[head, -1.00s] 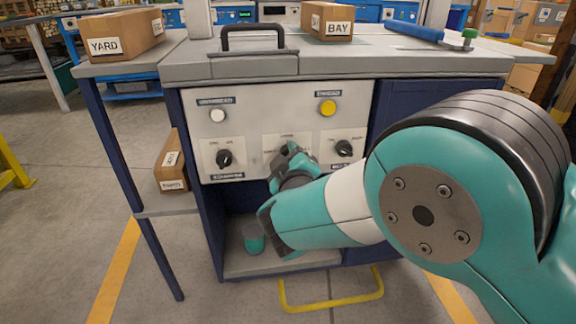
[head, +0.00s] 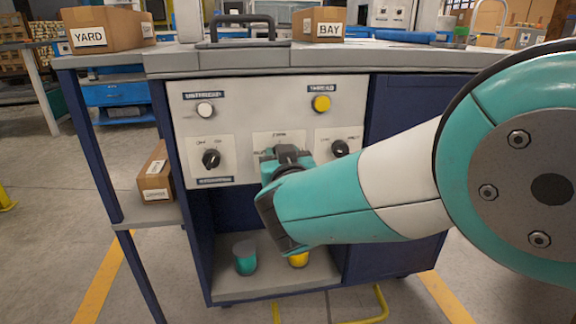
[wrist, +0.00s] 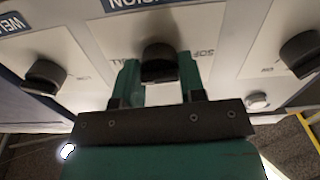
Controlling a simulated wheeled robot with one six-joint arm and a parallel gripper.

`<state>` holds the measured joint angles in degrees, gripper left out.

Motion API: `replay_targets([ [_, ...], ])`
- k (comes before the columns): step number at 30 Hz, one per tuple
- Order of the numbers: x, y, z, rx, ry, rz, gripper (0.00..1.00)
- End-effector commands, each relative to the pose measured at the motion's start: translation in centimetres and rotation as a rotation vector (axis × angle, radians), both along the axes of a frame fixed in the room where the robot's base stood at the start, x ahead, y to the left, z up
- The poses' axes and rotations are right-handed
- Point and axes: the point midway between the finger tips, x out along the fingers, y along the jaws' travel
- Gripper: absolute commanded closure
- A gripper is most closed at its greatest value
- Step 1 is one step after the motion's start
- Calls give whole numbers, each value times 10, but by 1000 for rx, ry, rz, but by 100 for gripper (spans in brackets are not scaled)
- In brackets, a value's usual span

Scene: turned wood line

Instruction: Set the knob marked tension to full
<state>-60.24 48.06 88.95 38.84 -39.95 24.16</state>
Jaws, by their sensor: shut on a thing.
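The middle knob (wrist: 160,55) is dark and stands on a pale plate on the front panel. A blue label ending in "SION" (wrist: 125,3) is partly cut off beside it in the wrist view, and the words by the knob are only partly readable. My gripper (wrist: 159,78) is shut on this knob, one teal finger on each side. In the head view my gripper (head: 284,157) covers the knob, and its pointer direction cannot be made out in either view.
Black knobs stand to the left (head: 211,159) and right (head: 340,148) on the panel. A white button (head: 205,110) and a yellow button (head: 321,103) are above. A teal cup (head: 245,260) and a yellow one (head: 299,259) stand on the shelf below. Boxes marked YARD (head: 106,28) and BAY (head: 322,24) sit on top.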

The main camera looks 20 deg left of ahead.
Motion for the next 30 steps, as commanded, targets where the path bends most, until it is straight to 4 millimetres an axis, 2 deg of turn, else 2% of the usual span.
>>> replay_targets([
  [1,-1,0,-5,9,13,2,86],
  [21,-1,0,-3,55,43,2,86],
  [22,-1,0,-3,55,43,2,56],
  [24,-1,0,-3,56,43,2,40],
  [25,-1,0,-3,56,43,2,37],
  [30,-1,0,-1,58,40,1,37],
])
